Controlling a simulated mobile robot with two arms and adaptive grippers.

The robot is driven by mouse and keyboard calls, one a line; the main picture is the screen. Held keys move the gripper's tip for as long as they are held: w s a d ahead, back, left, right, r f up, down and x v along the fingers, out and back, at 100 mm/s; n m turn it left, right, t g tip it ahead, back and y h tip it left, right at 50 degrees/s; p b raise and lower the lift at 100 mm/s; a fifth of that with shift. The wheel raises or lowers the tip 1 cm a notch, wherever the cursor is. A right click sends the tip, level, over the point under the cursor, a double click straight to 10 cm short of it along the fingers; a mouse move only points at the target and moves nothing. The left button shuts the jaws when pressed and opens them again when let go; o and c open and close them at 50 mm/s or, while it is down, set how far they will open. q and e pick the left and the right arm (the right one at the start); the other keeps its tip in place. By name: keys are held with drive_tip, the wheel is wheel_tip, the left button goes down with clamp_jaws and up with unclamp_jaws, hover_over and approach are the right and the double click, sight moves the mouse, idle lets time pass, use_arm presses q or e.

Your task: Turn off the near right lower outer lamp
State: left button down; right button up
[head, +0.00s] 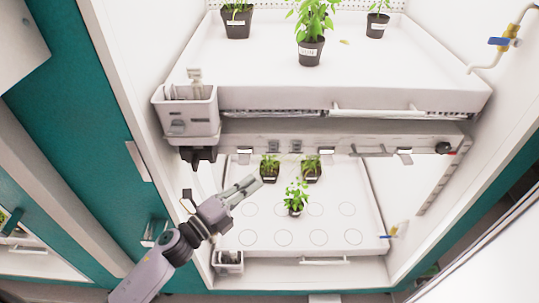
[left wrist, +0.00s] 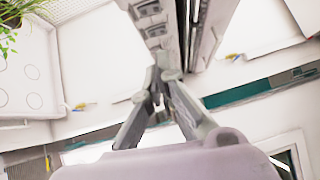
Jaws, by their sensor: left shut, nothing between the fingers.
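My left gripper (head: 256,184) reaches in from the left in front of the lower shelf, its fingers together and empty. In the left wrist view its fingertips (left wrist: 166,72) meet just below a light bar with several small switch-like fittings (left wrist: 155,30). In the head view a pale rail (head: 330,145) under the upper shelf carries a row of small fittings, with a white-faced one (head: 405,154) toward the right. The gripper is below and left of that one, apparently apart from the rail. I cannot tell which fitting belongs to the near right lower outer lamp. My right gripper is not in view.
The lower tray (head: 262,222) holds several potted plants close to my gripper. The upper tray (head: 250,65) holds more pots. A grey box (head: 190,115) hangs at the upper shelf's left corner. A blue-handled valve (head: 500,42) is on the right wall.

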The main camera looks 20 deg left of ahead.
sight(273, 147)
use_arm(q)
drive_tip(key=w+d+r+p, duration=0.1)
drive_tip(key=w+d+p, duration=0.1)
drive_tip(key=w, duration=0.8)
drive_tip(key=shift+d+p, duration=0.25)
drive_tip(key=shift+p, duration=0.35)
drive_tip(key=shift+w+a+r, duration=0.1)
drive_tip(key=shift+w+r, duration=0.15)
drive_tip(key=shift+s, duration=0.1)
